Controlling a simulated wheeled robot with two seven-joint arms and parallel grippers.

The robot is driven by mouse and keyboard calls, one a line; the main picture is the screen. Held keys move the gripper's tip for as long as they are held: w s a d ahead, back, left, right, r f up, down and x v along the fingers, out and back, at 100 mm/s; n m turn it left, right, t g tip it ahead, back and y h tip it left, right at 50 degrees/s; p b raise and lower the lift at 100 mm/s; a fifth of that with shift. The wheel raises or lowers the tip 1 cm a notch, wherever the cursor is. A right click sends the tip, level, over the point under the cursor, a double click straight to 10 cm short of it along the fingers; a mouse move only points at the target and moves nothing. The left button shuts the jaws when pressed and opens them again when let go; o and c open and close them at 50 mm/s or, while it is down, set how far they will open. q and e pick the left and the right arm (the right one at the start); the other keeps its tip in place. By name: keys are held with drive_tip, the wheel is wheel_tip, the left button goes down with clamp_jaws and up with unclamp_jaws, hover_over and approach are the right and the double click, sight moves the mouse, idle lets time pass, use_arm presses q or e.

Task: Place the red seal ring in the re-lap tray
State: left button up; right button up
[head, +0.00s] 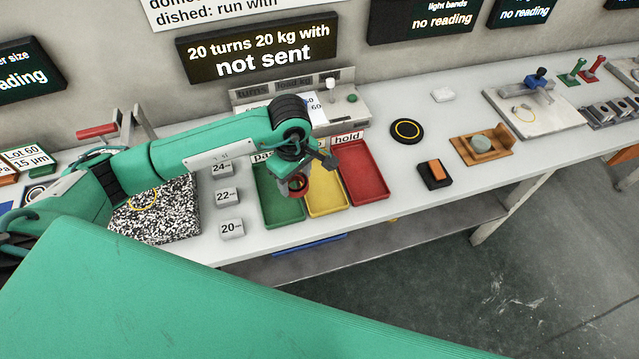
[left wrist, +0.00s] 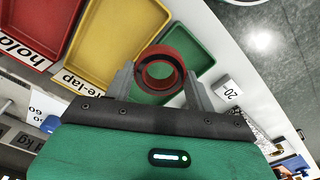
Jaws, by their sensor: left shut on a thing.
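The red seal ring (left wrist: 160,52) is between the fingers of my left gripper (left wrist: 160,80) in the left wrist view. The gripper is shut on it. In the head view the ring (head: 299,189) hangs from my left gripper (head: 297,180), above the trays near the border of green and yellow. The re-lap tray is the yellow one (head: 327,200); it also shows in the left wrist view (left wrist: 115,40) with its label. It looks empty where visible. Its far part is hidden by my gripper in the head view. My right gripper is not in view.
The green tray (head: 281,210) is left of the yellow one, and the red hold tray (head: 364,175) is right. Labelled blocks (head: 229,228) stand left of the trays. A speckled plate (head: 178,220) lies further left. A black-and-orange block (head: 434,174) lies to the right.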

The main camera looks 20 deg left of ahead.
use_arm(q)
drive_tip(key=w+d+r+n+b, duration=0.2)
drive_tip(key=w+r+n, duration=0.3)
drive_tip(key=n, duration=0.5)
wheel_tip(320, 180, up, 7)
drive_tip(key=n+b, duration=0.2)
drive_tip(key=n, duration=0.9)
hover_over(319, 183)
wheel_tip(319, 183, down, 15)
drive_tip(key=p, duration=0.3)
drive_tip(key=shift+f+p, duration=0.5)
drive_tip(key=shift+f, duration=1.9)
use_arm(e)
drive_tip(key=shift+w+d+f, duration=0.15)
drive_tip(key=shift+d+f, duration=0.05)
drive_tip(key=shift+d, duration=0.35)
use_arm(q)
drive_tip(key=shift+f, duration=0.1)
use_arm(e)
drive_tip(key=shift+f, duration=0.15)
use_arm(q)
drive_tip(key=o, duration=1)
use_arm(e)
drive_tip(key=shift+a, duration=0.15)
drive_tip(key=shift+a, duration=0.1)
